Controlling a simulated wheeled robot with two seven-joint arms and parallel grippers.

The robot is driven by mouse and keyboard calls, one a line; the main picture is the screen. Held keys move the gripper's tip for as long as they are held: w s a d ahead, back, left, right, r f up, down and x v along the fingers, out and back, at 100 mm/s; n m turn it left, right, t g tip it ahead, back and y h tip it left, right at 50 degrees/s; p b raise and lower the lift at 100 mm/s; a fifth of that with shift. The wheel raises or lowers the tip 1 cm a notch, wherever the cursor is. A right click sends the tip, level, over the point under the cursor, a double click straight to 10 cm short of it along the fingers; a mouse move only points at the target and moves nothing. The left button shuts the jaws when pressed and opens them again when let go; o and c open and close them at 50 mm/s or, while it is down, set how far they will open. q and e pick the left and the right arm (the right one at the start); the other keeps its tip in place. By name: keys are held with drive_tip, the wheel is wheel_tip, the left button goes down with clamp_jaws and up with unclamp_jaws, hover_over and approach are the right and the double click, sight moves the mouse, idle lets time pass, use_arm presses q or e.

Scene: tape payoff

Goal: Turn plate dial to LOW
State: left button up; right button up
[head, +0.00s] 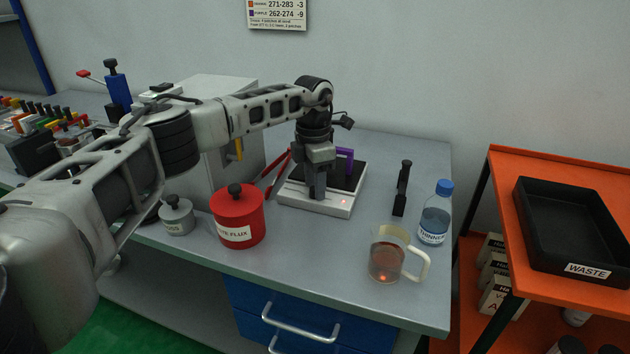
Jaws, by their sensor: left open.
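The plate (290,198) is a low white unit with a black top, standing on the grey bench. A small red light glows on its front right. My left gripper (317,192) points down over the plate's front edge, its fingers close to the front panel. The dial cannot be made out; the gripper covers that part of the front. Whether the fingers touch the plate or the dial I cannot tell. A purple bracket-like thing (346,154) stands at the back of the plate, partly behind the gripper. My right gripper is out of view.
A red flux pot (237,220) and a grey lidded pot (176,216) stand left of the plate. Right are a black upright tool (402,188), a thinner bottle (435,213) and a beaker of amber liquid (386,255). A black waste tray (575,262) sits on an orange cart.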

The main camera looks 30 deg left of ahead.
use_arm(q)
wheel_tip(320, 180, up, 8)
drive_tip(key=p, duration=0.6)
drive_tip(key=shift+w+a, duration=0.1)
drive_tip(key=shift+a, duration=0.05)
drive_tip(key=shift+f, duration=0.1)
